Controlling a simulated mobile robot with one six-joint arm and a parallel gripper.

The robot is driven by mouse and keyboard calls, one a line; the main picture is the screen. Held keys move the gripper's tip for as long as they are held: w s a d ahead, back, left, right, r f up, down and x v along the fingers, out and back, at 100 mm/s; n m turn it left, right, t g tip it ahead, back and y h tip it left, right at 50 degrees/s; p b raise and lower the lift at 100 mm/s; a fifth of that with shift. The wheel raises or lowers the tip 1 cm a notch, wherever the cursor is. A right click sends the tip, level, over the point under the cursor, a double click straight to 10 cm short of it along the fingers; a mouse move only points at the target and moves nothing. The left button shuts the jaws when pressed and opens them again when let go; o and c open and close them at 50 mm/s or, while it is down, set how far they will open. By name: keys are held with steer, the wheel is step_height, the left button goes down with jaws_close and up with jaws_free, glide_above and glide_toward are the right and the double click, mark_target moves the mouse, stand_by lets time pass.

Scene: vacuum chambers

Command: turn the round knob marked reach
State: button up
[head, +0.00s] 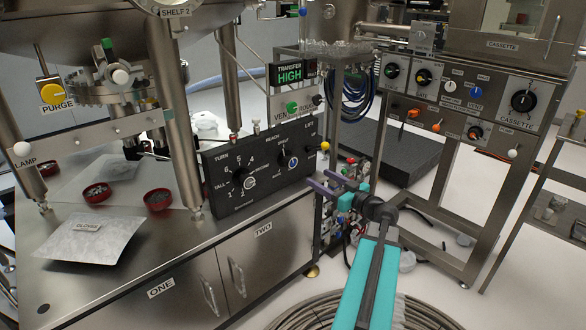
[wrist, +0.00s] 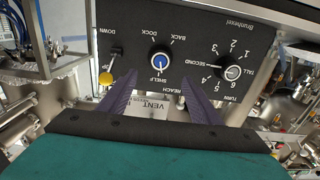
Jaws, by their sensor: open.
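The reach knob (wrist: 160,62) is round and black with a blue-and-white cap, on a dark control panel. The words back, dock and shelf ring it, with "REACH" printed beside it. The wrist view shows the panel upside down. In the head view the knob (head: 292,162) sits on the right half of the panel. My gripper (wrist: 158,77) is open and empty. In the wrist view its two purple fingers lie to either side of the knob in the picture; contact cannot be told. In the head view my gripper (head: 321,183) is in front of the panel's right end.
The turn knob (wrist: 232,72), with numbers around it, is on the same panel. A lever with a yellow ball (wrist: 104,78) is on the panel's other side. A steel cabinet (head: 265,255) carries the panel. Another valve panel (head: 490,100) stands at the right.

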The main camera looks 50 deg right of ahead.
mark_target(293, 164)
steer(key=shift+w, duration=0.1)
steer(key=w, duration=0.9)
steer(key=w+d, duration=0.1)
steer(key=w, duration=0.3)
steer(key=shift+w, duration=0.35)
steer(key=c, duration=1)
steer(key=shift+s+a+f, duration=0.1)
steer(key=shift+a, duration=0.35)
steer(key=shift+d, duration=0.3)
